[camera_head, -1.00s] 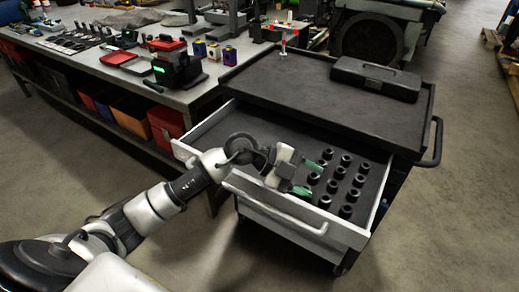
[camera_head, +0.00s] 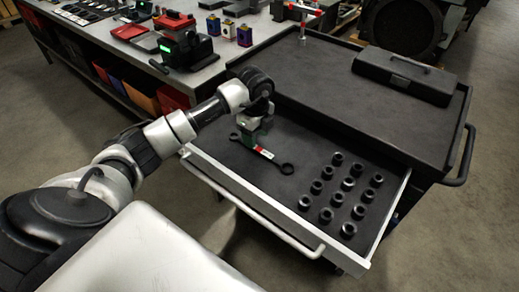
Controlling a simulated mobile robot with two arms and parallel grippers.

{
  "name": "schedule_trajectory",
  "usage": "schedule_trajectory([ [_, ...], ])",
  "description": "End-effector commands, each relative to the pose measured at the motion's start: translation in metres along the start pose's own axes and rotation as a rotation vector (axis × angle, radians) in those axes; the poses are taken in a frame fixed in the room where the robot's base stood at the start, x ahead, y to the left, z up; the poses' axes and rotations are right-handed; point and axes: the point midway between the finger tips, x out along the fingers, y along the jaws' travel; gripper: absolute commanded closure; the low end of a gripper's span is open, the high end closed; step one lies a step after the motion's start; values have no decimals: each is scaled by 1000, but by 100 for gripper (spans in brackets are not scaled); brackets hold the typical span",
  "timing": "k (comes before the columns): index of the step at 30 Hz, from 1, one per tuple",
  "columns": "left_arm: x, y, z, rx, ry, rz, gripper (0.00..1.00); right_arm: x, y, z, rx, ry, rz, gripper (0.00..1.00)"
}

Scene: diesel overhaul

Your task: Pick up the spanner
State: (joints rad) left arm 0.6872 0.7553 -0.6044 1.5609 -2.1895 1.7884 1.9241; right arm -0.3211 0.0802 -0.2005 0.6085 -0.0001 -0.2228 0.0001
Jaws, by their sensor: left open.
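A dark spanner (camera_head: 285,168) lies in the open drawer (camera_head: 285,185) of the tool cart, on its dark liner. Its ring end shows at the right and its other end at the left. My left gripper (camera_head: 262,149) points down over the spanner's middle, its green fingertips at the handle. The gripper is open; whether its fingers touch the spanner I cannot tell. The gripper hides part of the handle. My right gripper is not in view.
Several black sockets (camera_head: 348,184) stand in rows in the drawer's right part. A black case (camera_head: 404,75) lies on the cart top (camera_head: 330,95). A workbench with tools and boxes is behind at the left. The drawer's front wall and handle (camera_head: 300,246) form an edge.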

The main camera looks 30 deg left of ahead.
Motion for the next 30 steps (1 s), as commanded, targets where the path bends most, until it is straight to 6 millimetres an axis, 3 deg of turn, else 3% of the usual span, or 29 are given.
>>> schedule_trajectory([
  [9,41,-4,-7,1,2,3,49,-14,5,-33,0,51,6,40],
  [13,51,-4,-7,2,2,1,49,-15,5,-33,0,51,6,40],
  [20,53,-5,-7,2,1,0,49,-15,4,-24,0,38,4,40],
  [30,52,-5,-7,2,2,0,100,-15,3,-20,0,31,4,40],
])
